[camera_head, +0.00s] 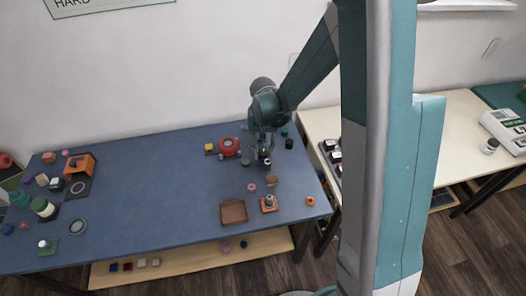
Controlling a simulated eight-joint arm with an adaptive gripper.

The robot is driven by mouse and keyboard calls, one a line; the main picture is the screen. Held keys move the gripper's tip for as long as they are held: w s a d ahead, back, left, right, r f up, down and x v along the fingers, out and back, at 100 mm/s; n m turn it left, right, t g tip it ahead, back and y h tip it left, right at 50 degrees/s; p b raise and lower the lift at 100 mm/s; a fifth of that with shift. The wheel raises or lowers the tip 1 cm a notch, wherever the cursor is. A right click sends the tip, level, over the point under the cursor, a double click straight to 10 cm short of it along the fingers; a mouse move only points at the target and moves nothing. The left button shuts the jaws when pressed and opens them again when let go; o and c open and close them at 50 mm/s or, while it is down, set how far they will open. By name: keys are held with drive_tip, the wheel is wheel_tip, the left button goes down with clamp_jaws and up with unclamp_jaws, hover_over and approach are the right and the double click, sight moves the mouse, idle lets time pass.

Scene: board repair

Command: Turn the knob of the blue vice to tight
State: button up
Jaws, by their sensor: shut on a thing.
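My gripper (261,157) points down at the back right of the blue table (150,172), its fingers shut around a small dark bluish thing. This looks like the blue vice (262,152), with its knob between the fingertips. The fingers hide most of it, and it is too small to tell how far the knob is turned. A small pale round part (267,162) shows just below the fingertips.
Close by are a red round thing (229,146), a green piece (245,163), a dark cylinder (289,143) and a pink ring (252,186). A brown tray (233,212) and an orange-based device (268,204) stand in front. The table's middle is clear.

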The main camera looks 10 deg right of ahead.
sight(263, 152)
drive_tip(key=shift+m+b, duration=0.4)
drive_tip(key=shift+m, duration=1.5)
drive_tip(key=o, duration=0.9)
drive_tip(key=shift+r, duration=0.1)
drive_tip(key=shift+r, duration=5.95)
